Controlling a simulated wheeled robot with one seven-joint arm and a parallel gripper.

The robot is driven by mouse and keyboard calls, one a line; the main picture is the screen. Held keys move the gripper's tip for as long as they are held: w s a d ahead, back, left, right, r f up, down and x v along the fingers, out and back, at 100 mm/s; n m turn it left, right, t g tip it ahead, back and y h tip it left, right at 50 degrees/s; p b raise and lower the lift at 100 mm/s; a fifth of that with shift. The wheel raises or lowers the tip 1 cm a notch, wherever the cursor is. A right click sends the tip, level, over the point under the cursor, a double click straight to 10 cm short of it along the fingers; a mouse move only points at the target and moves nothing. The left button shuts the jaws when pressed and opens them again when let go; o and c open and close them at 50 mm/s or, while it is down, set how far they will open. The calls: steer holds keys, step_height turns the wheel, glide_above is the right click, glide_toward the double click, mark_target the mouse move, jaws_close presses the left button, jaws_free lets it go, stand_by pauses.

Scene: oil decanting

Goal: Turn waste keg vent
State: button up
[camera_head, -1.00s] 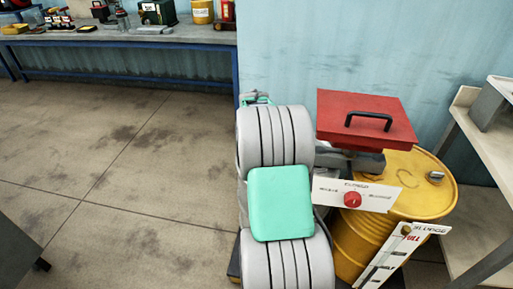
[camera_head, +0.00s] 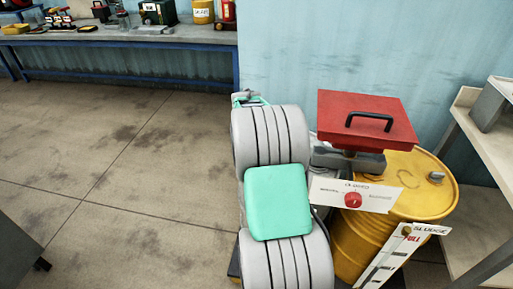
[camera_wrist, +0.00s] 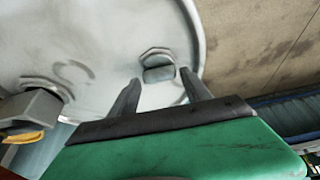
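In the wrist view, a pale grey keg top (camera_wrist: 95,65) fills the left and middle, with a raised rim on its right. A small hexagonal grey cap (camera_wrist: 158,68), which looks like the vent, stands near that rim. My gripper (camera_wrist: 160,77) is open, its two dark fingers apart. The cap shows between and just past the fingertips; I cannot tell if they touch it. In the head view, my arm hides this keg and my fingers.
A yellow drum (camera_head: 350,240) with a grey cap (camera_head: 436,177) stands right of my arm, near a red box (camera_head: 366,119) with a black handle. A sludge gauge board (camera_head: 395,255) is in front.

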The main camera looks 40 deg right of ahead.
steer(key=shift+o, duration=1.1)
steer(key=shift+f, duration=0.1)
steer(key=v, duration=0.8)
